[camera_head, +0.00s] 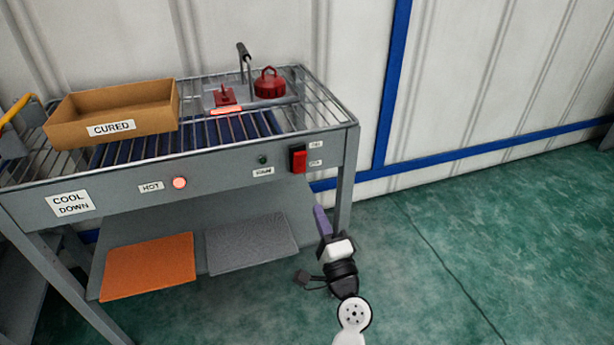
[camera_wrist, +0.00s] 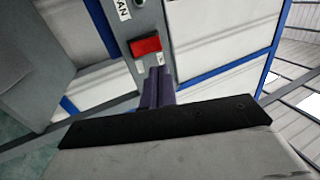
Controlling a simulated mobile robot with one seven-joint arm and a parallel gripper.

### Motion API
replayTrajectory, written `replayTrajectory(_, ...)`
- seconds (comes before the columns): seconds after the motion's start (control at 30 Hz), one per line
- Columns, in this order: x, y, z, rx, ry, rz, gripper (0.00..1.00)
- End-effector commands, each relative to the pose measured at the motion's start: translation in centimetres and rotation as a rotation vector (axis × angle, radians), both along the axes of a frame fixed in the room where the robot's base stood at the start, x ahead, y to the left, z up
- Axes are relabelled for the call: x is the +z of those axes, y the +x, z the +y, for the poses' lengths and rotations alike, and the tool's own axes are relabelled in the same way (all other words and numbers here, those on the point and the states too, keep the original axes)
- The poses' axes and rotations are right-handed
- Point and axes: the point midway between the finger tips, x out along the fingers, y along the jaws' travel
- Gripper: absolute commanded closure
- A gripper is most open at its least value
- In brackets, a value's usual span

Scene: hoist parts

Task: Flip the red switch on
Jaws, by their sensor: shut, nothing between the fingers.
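The red switch (camera_head: 298,159) is a rocker on the front face of the grey cool-down table, near its right end. Small labels sit above and below its right side. In the wrist view the red switch (camera_wrist: 146,46) shows just beyond my fingertips. My gripper (camera_head: 318,210) is below the switch and a little to its right in the head view, fingers pointing up toward it. In the wrist view my gripper (camera_wrist: 158,74) has its purple fingers together and empty. The fingertips look apart from the switch, though the exact gap is hard to tell.
The table (camera_head: 222,165) carries a cardboard box (camera_head: 150,119) marked CURED and red parts (camera_head: 269,86) on its wire top. A lit HOT lamp (camera_head: 180,183) is on the front face. An orange mat (camera_head: 148,265) and grey mat (camera_head: 250,243) lie on the lower shelf. The floor to the right is clear.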

Motion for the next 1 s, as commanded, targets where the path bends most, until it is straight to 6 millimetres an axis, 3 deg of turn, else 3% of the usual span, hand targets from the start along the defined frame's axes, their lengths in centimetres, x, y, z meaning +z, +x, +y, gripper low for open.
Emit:
replayTrajectory(0.17,1.1,1.9,0.7,0.003,0.000,-0.002,1.00)
replayTrajectory(0.6,4.2,9.9,3.3,0.002,-0.001,-0.002,1.00)
replayTrajectory(0.8,4.7,11.9,3.9,0.001,-0.001,0.000,1.00)
replayTrajectory(1.0,4.8,12.4,4.1,0.000,-0.001,0.000,1.00)
